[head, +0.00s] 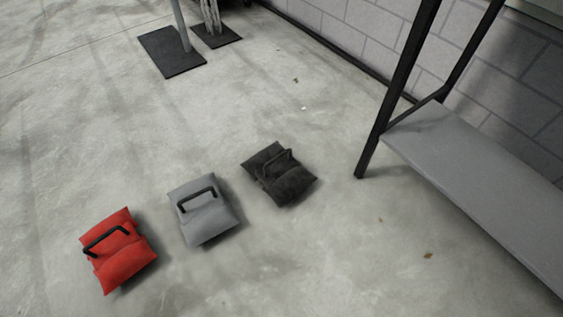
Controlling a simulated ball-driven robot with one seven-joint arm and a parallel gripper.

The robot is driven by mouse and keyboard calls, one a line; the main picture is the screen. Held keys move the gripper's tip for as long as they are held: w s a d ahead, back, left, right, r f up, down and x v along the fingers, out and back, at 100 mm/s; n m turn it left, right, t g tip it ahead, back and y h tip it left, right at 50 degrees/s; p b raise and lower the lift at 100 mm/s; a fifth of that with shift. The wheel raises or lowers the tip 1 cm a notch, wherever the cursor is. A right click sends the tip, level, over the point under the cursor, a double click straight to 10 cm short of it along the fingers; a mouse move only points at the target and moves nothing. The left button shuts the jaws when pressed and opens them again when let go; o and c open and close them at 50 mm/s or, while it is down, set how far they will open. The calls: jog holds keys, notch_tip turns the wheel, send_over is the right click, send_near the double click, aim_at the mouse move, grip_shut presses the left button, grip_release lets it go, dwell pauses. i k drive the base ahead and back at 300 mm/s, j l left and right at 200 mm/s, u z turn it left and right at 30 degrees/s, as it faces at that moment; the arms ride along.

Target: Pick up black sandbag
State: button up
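A grey sandbag (208,222) and a red sandbag (122,266) lie to the left, both with black handles. A shelf rack (480,180) with black posts stands at right by a block wall (345,35). Black base plates (170,55) stand at the back. Floor between is clear.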

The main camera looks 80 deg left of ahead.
aim_at(283, 177)
jog(key=j+u, duration=0.1)
jog(key=u, duration=0.3)
jog(key=i+u, duration=0.15)
jog(key=u, duration=0.25)
jog(key=j+u, duration=0.15)
jog(key=u, duration=0.25)
jog(key=i+u, duration=0.15)
jog(key=u, duration=0.25)
jog(key=i+u, duration=0.1)
jog(key=i, duration=0.7)
